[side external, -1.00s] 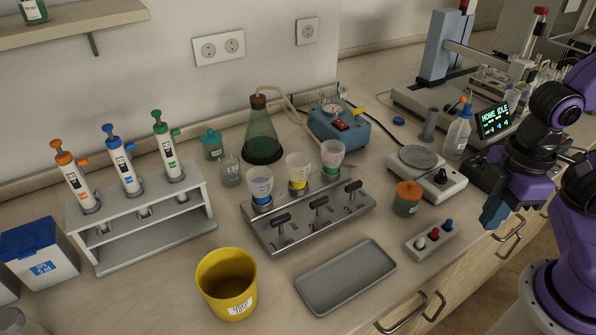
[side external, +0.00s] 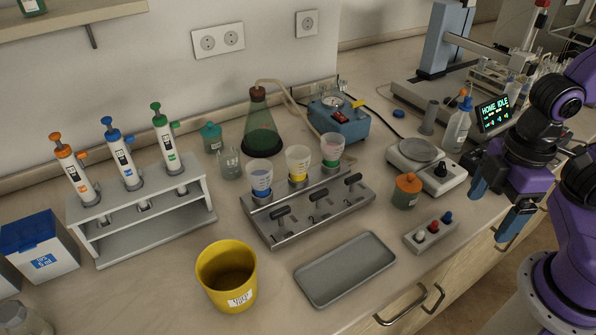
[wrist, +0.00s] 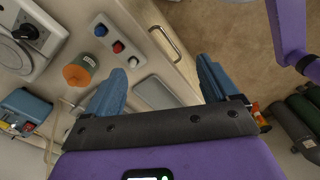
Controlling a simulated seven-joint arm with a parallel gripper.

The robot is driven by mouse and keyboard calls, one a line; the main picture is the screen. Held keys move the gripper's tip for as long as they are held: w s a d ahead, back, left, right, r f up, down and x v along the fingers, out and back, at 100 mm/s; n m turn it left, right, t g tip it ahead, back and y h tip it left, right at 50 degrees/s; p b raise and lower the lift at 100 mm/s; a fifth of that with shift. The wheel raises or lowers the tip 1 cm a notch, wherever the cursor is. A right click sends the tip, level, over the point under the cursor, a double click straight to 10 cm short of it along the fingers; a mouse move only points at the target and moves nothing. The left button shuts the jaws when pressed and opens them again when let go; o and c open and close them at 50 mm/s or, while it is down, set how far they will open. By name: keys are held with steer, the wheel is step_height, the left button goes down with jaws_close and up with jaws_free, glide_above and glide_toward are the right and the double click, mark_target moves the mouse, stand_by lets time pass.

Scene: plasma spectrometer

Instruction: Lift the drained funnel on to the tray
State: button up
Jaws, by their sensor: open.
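Three clear funnels stand upright in a row on a steel manifold (side external: 345,210): one with a blue collar (side external: 259,178), one with a yellow collar (side external: 298,162) and one with a green collar (side external: 332,147). I cannot tell their liquid levels clearly, so which one is drained is unclear. The grey tray (side external: 345,268) lies empty in front of the manifold; it also shows between my fingers in the wrist view (wrist: 155,92). My gripper (side external: 497,200) is open and empty at the right, by the bench's front edge, well away from the funnels.
A yellow bin (side external: 227,278) stands left of the tray. A switch box (side external: 432,234), an orange-capped jar (side external: 407,190) and a balance (side external: 425,165) lie between my gripper and the manifold. Behind the manifold stand a green flask (side external: 262,125) with a hose and a blue pump (side external: 338,122).

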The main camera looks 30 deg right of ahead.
steer(key=w+a+f+m+y, duration=0.2)
steer(key=w+a+y, duration=0.15)
steer(key=a, duration=0.55)
steer(key=m+t, duration=0.7)
steer(key=t, duration=0.6)
glide_toward(289, 154)
steer(key=shift+x, duration=4.45)
steer(key=c, duration=1.1)
